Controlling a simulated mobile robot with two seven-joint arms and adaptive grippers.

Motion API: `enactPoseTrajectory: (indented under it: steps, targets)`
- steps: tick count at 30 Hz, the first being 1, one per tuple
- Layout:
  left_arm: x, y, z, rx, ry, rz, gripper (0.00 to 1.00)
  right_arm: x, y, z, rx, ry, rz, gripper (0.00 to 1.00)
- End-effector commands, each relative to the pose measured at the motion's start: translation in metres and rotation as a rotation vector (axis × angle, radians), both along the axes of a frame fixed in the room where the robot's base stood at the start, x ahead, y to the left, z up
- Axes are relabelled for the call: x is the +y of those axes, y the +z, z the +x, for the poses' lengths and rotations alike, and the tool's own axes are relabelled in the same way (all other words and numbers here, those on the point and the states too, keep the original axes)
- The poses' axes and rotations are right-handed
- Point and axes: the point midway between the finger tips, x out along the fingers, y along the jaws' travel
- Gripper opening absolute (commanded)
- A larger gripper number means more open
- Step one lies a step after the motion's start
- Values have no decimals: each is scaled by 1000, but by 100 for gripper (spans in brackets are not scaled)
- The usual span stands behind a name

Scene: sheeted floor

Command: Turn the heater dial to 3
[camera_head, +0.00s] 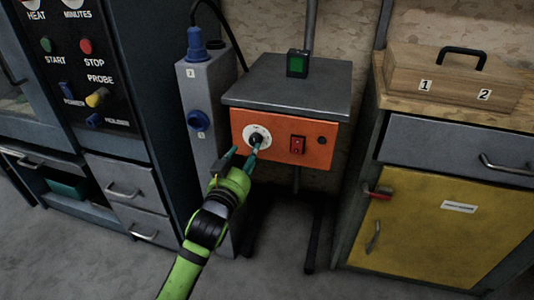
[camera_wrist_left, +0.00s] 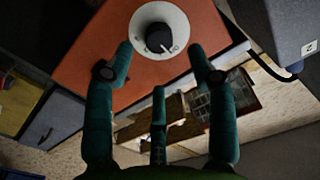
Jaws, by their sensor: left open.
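The heater dial (camera_head: 256,138) is a black knob on a round white plate on the orange front of the heater box (camera_head: 315,157). In the left wrist view the knob (camera_wrist_left: 159,38) has a pale pointer mark toward its lower right; the numbers on the plate are too small to read. My left gripper (camera_head: 244,152) is open, just in front of the dial and a little to its left. In the left wrist view its teal fingers (camera_wrist_left: 160,62) are spread below and to either side of the knob, with nothing between them. My right gripper is not in view.
A red switch (camera_head: 297,144) sits right of the dial. A grey socket box (camera_head: 202,105) with blue plugs stands close on the left. A green-lit button box (camera_head: 297,64) is on the heater's top. A yellow-doored cabinet (camera_head: 420,229) stands to the right. The floor in front is clear.

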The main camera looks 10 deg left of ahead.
Motion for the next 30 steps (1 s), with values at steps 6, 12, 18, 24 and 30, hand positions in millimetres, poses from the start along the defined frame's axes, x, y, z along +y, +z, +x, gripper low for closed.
enactPoseTrajectory:
  steps: [6,12,18,24,30]
  targets:
    - [-2,-1,34,-1,-1,1,56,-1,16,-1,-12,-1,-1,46]
    - [-2,-1,49,0,-2,0,56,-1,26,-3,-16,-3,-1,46]
    - [-3,-1,50,1,-2,0,56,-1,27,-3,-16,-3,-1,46]
    - [-3,-1,50,1,-2,0,4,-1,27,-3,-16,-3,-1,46]
    - [-2,0,50,0,-2,1,0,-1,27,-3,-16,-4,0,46]
